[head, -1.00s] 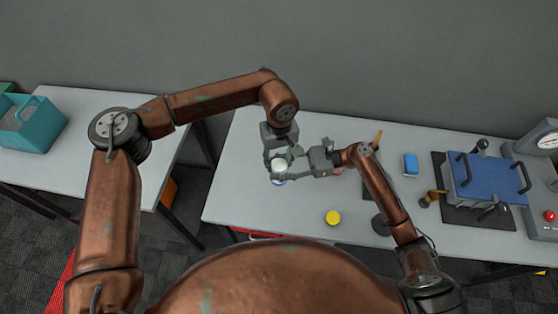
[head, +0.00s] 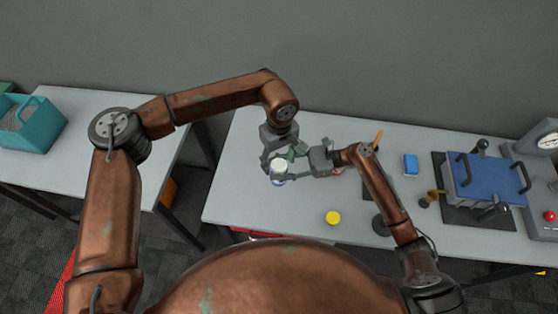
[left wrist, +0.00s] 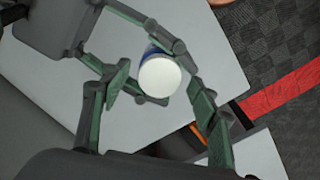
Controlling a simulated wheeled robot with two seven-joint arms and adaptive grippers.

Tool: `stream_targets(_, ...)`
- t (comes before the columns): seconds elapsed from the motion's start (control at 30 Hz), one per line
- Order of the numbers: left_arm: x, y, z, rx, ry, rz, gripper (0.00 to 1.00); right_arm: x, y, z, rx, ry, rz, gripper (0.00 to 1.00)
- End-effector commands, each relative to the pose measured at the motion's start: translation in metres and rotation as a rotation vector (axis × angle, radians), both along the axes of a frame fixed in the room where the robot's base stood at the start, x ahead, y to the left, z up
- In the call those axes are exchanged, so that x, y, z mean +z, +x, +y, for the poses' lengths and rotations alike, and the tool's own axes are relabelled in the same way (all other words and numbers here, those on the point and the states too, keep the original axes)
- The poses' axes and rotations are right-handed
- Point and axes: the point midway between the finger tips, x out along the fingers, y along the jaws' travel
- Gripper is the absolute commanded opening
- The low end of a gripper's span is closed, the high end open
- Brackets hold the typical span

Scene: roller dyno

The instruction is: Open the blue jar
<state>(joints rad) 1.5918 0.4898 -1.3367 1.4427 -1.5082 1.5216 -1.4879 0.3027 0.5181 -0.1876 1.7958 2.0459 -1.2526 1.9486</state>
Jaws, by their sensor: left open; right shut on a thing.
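The blue jar (head: 278,182) stands on the middle table with a white lid (head: 279,165) on top. In the left wrist view the white lid (left wrist: 160,77) faces the camera, with a sliver of the blue jar body (left wrist: 153,49) behind it. My right gripper (head: 288,175) comes in from the right and is shut on the jar. My left gripper (head: 281,158) is above the jar, pointing down. Its fingers (left wrist: 160,100) are open on both sides of the lid, apart from it as far as I can tell. The jar's lower part is mostly hidden.
A yellow round thing (head: 333,218) lies on the table in front of the jar. To the right are a blue block (head: 410,164), a brass-coloured piece (head: 432,198), a blue plate with handles (head: 487,180) and a gauge (head: 547,140). A teal bin (head: 30,124) stands on the left table.

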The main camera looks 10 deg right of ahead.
Motion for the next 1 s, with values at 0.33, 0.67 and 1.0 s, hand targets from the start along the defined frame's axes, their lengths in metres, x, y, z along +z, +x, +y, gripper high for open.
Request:
stream_targets(0.33,0.030,0.001,0.000,0.000,-0.001,-0.003,0.55,0.001,0.000,0.000,0.001,0.002,-0.001,0.00)
stream_targets(0.67,0.059,0.000,-0.002,-0.107,-0.002,0.001,0.52,0.001,0.000,0.000,0.001,0.001,-0.001,0.00)
stream_targets(1.0,0.066,0.000,0.000,-0.280,0.000,0.003,0.52,0.001,0.000,0.000,0.001,0.001,-0.001,0.00)
